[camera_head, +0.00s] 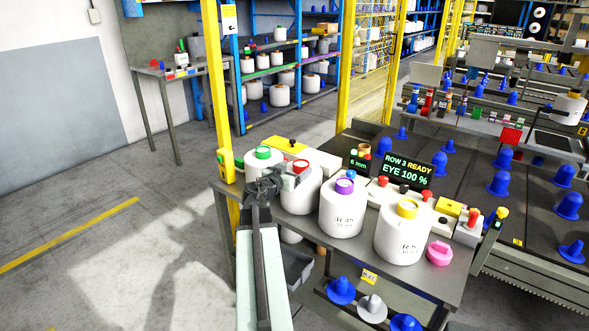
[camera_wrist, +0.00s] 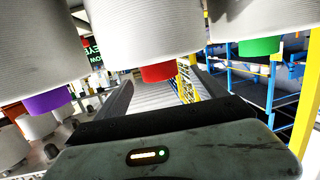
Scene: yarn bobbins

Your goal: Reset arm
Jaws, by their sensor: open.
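My gripper (camera_head: 277,182) is open at the left end of the bobbin table, close to the white bobbin with the red core (camera_head: 301,192). The wrist view looks upside down and shows the two dark fingers (camera_wrist: 165,84) apart, with nothing between them. The red-core bobbin (camera_wrist: 145,38) hangs in front of them there; I cannot tell whether they touch. The white bobbin with the green core (camera_head: 263,166) is partly hidden behind my gripper. Bobbins with purple (camera_head: 342,215) and yellow (camera_head: 402,238) cores stand upright to the right.
A machine with blue cones (camera_head: 500,183) is at right. The floor at left is clear.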

